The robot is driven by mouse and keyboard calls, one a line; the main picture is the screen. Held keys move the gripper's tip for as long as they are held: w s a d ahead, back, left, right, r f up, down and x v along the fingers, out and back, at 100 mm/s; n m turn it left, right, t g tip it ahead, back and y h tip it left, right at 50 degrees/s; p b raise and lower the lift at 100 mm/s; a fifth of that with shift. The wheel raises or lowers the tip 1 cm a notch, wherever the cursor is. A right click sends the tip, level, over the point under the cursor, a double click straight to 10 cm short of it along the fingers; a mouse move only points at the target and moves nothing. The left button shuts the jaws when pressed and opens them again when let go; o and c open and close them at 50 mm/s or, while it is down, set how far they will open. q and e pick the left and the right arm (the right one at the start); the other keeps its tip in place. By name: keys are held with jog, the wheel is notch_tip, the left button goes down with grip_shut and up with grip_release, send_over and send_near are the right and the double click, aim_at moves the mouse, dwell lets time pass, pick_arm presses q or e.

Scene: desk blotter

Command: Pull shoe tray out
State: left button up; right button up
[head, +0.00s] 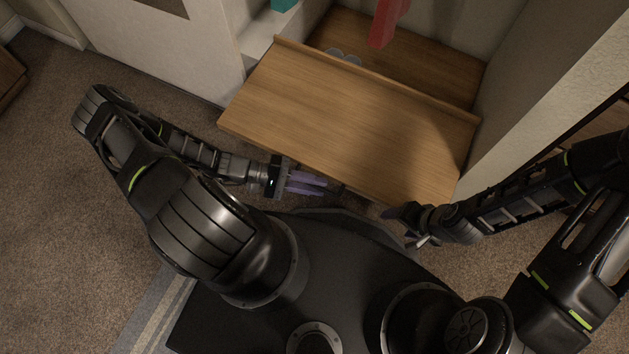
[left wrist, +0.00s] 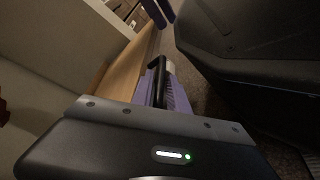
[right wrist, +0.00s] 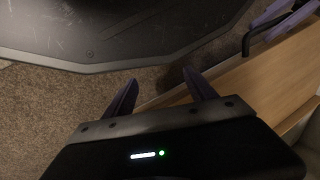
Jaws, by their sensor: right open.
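The shoe tray (head: 345,125) is a wide light-brown wooden board standing out from the closet, toward my base. Its black bar handle (left wrist: 157,66) is at the near edge and also shows in the right wrist view (right wrist: 246,44). My left gripper (head: 325,186) is at this edge, its purple fingers on either side of the handle bar and apparently closed on it; the head view mostly hides the contact. My right gripper (right wrist: 163,86) is open and empty, its fingers apart over carpet beside the tray's near edge. In the head view it (head: 397,213) is near the tray's right front corner.
Closet walls stand on both sides, with a white panel (head: 160,45) at left. Pale rounded items (head: 343,56) sit behind the tray's rear lip. A red item (head: 387,22) hangs above. My black base is close to the tray's near edge. Carpet (head: 50,200) at left is clear.

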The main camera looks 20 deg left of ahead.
pick_arm(q)
jog(key=p+v, duration=0.1)
jog(key=v, duration=0.7)
jog(key=shift+d, duration=0.1)
dwell(0.5)
